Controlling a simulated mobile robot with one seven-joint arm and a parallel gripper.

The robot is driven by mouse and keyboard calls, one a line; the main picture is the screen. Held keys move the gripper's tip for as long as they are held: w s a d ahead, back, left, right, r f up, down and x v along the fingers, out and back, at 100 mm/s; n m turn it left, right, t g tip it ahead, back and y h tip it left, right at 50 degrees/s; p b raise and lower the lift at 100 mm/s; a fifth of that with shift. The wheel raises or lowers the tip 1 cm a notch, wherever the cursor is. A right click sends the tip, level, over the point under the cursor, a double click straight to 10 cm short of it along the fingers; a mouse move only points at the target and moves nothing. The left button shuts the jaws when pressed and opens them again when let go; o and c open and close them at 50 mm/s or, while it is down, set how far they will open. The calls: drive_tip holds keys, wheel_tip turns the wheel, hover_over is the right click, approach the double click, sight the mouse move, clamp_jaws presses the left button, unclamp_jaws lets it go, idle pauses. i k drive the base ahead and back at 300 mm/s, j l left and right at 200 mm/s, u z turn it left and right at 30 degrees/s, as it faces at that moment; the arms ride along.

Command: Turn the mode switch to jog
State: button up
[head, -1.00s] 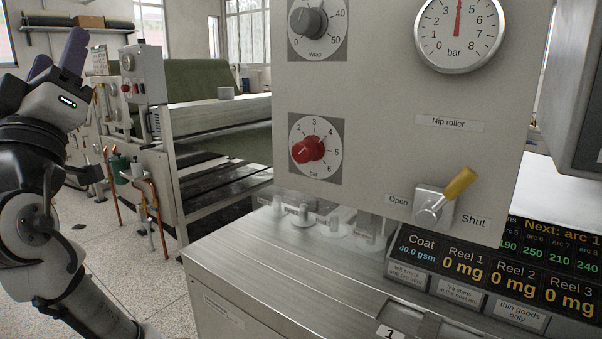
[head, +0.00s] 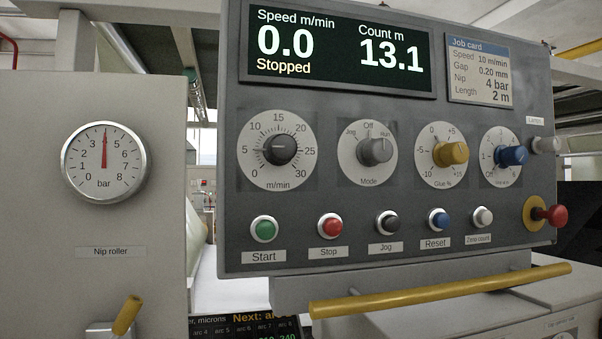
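The mode switch is a grey knob (head: 375,151) on a pale round dial, on the dark control panel (head: 330,205). The dial reads Jog at upper left, Off at the top and Run at upper right. The knob's mark seems to lean to the upper right, on the Run side, but it is small. My gripper is not in the current view.
A speed knob (head: 280,149) is left of the mode switch and a yellow glue knob (head: 450,153) right of it. A row of buttons runs below, including the black Jog button (head: 387,222). A yellow bar (head: 440,291) juts out under the panel.

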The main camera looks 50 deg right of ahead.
sight(370, 152)
drive_tip(key=z, duration=1.95)
